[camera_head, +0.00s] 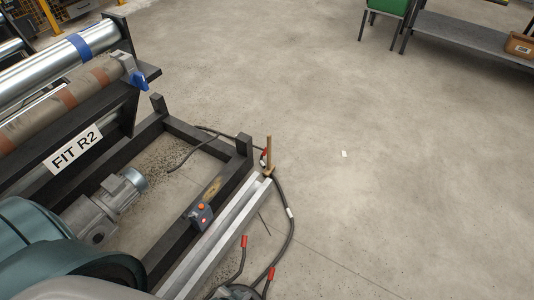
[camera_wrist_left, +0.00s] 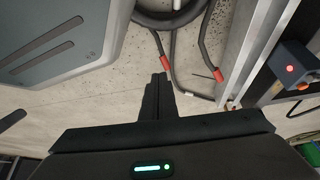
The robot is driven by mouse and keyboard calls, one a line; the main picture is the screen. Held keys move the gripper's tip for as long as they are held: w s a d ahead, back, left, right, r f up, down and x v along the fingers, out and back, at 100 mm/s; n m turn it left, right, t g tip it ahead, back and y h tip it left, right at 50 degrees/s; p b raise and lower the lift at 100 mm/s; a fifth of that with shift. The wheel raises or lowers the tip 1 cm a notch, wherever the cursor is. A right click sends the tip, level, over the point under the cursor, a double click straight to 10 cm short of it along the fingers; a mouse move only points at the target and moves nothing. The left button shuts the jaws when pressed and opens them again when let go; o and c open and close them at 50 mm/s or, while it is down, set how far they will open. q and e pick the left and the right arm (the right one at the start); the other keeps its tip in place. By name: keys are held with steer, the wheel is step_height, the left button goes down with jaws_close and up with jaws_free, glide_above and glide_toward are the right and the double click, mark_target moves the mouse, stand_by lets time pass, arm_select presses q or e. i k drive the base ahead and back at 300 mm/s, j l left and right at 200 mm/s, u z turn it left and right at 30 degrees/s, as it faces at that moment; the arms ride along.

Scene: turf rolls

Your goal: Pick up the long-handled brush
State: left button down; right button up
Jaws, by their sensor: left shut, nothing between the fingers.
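A thin upright wooden piece (camera_head: 269,152) with a small wooden foot stands at the far end of the pale metal rails in the head view. It may be the long-handled brush, but it is too small to be sure; no bristles show. My left gripper (camera_wrist_left: 158,78) is shut and empty in the left wrist view, its fingers together over bare concrete. No brush shows in that view. I cannot make out the left fingertips in the head view. My right gripper is in neither view.
Black hoses with red ends (camera_head: 271,273) lie beside the pale rails (camera_head: 215,240). A small control box (camera_head: 201,215) sits on the dark machine frame (camera_head: 185,130). Rollers stand at the left. A grey bench (camera_head: 465,35) is far right.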

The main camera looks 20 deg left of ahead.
mark_target(270, 168)
steer(key=i+l+u, duration=0.1)
steer(key=i+u, duration=0.25)
steer(key=i+l+u, duration=0.15)
steer(key=i+u, duration=0.25)
steer(key=i+l+u, duration=0.2)
steer(key=u, duration=0.15)
steer(key=i+l+u, duration=0.45)
steer(key=l+u, duration=0.3)
steer(key=i+l+u, duration=0.1)
steer(key=l+u, duration=0.25)
steer(key=l, duration=0.15)
steer(key=i+l+u, duration=0.1)
steer(key=l+u, duration=0.65)
steer(key=l, duration=0.2)
steer(key=l+u, duration=0.15)
steer(key=l, duration=0.25)
steer(key=k+l+u, duration=0.2)
steer(key=l, duration=0.2)
steer(key=i, duration=0.1)
